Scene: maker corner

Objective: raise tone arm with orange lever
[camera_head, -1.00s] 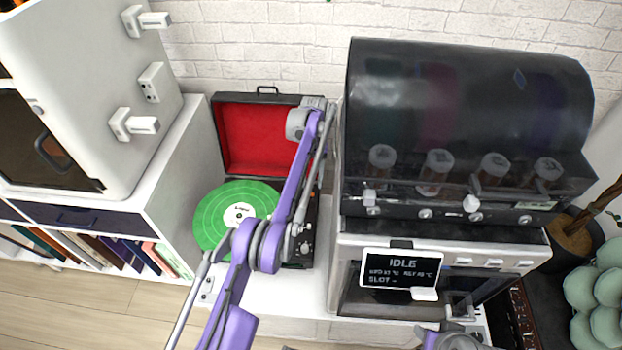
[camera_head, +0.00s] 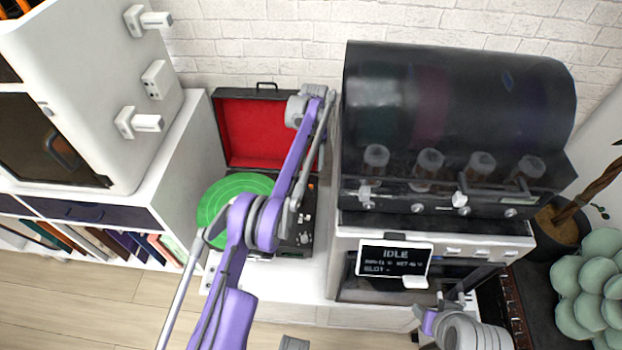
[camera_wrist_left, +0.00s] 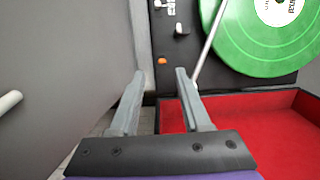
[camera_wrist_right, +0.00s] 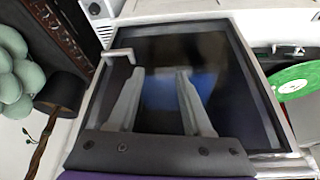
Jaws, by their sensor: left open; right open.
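The orange lever (camera_wrist_left: 162,61) is a small tab on the dark deck of the record player, in the left wrist view. The tone arm (camera_wrist_left: 208,45) is a thin silver rod beside the green record (camera_wrist_left: 262,45), which also shows in the head view (camera_head: 226,190). My left gripper (camera_wrist_left: 160,74) is open, and the lever appears between its fingertips in that picture; contact cannot be told. My right gripper (camera_wrist_right: 160,72) is open and empty in front of a dark glass door (camera_wrist_right: 215,60).
The player's red-lined lid (camera_head: 250,135) stands open behind the deck. A machine with a dark cover (camera_head: 455,120) and an IDLE screen (camera_head: 394,261) stands close to its right. A white cabinet (camera_head: 185,165) is on the left. A plant (camera_head: 587,280) is at far right.

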